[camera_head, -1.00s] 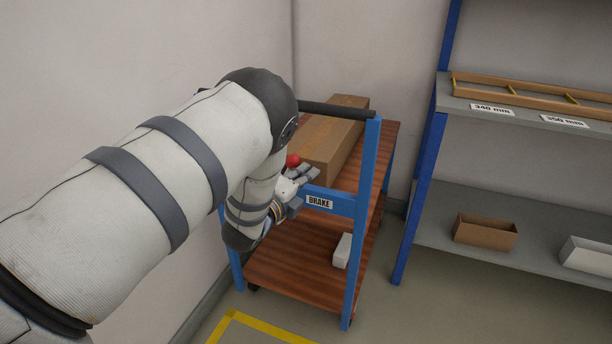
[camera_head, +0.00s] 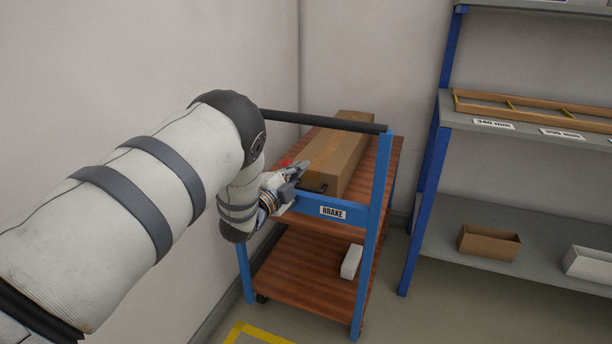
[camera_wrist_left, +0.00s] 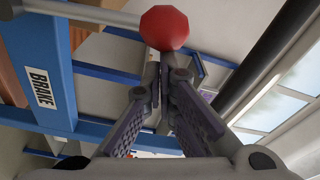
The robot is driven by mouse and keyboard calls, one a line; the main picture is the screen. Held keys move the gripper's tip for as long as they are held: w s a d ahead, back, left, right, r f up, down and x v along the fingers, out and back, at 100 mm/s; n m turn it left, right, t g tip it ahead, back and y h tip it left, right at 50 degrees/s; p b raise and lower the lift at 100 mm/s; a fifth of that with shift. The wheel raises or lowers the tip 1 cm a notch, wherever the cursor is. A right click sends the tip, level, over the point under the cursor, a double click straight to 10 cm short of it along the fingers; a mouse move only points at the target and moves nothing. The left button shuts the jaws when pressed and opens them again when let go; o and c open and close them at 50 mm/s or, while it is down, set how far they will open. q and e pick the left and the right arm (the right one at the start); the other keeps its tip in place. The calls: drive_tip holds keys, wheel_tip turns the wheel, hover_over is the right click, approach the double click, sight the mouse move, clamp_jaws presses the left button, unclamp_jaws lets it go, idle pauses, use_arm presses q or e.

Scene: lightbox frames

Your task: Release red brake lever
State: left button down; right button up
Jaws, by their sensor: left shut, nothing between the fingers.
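The red ball knob (camera_wrist_left: 164,28) of the brake lever sits at the end of a grey rod (camera_wrist_left: 90,12) at the top of the left wrist view. The lever is on the upper part of a blue-framed cart, by the BRAKE label (camera_head: 333,212). My left gripper (camera_wrist_left: 163,68) is shut and empty, its fingertips close together just below the knob in the wrist view. I cannot tell whether they touch it. My right gripper is out of view.
A long cardboard box (camera_head: 341,158) lies on the cart's upper shelf, near the gripper. A dark handle bar (camera_head: 320,121) crosses the cart top. A white box (camera_head: 351,262) is on the lower shelf. Grey shelving (camera_head: 480,225) stands right; a wall is left.

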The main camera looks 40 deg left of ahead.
sight(282, 164)
use_arm(q)
drive_tip(key=a+n, duration=0.3)
drive_tip(key=shift+s+r, duration=0.2)
drive_tip(key=shift+s, duration=0.15)
drive_tip(key=shift+s+a+f, duration=0.1)
drive_tip(key=shift+s+a, duration=0.1)
drive_tip(key=shift+a, duration=0.5)
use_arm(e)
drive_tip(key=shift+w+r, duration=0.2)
